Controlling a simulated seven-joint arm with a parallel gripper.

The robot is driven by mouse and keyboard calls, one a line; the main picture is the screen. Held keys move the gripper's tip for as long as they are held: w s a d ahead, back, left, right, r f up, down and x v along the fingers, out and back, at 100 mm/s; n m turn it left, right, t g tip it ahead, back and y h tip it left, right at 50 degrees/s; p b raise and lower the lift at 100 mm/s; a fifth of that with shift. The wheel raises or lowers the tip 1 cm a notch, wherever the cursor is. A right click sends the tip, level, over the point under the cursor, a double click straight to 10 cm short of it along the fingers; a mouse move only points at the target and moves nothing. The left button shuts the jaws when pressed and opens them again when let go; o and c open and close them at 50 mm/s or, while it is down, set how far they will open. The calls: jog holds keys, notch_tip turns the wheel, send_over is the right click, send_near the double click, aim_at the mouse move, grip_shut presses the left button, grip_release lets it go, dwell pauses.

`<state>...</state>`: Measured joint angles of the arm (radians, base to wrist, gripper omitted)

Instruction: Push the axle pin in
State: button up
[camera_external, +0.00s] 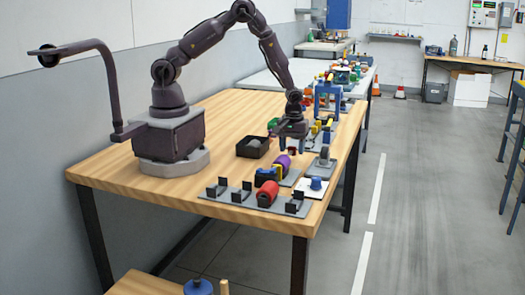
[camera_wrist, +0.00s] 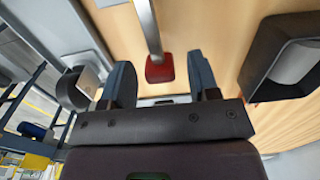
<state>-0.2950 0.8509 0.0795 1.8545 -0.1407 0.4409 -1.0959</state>
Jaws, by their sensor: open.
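My gripper (camera_external: 292,147) is open and points down over the wooden bench. In the wrist view its two blue-grey fingers (camera_wrist: 160,62) stand wide apart. A red block-like end (camera_wrist: 160,70) with a silver bar (camera_wrist: 146,22) running from it shows between the fingers; it may be the axle pin, but I cannot tell for sure. I see no finger touching it. A grey wheel-like ring (camera_wrist: 78,90) shows left of the fingers in the wrist view. In the external view a grey rounded part (camera_external: 324,155) stands on a plate right of my gripper. The pin is not clear there.
A black open bin (camera_external: 252,147) sits left of my gripper, and also shows in the wrist view (camera_wrist: 265,52). In front are a purple cylinder (camera_external: 282,163), a red cylinder (camera_external: 267,192) on a grey rail, and a blue knob (camera_external: 315,183). A blue frame (camera_external: 328,92) stands behind. The bench's left part is clear.

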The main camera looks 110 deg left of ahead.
grip_shut()
jog(key=shift+d, duration=2.3)
grip_release()
notch_tip(320, 180, up, 13)
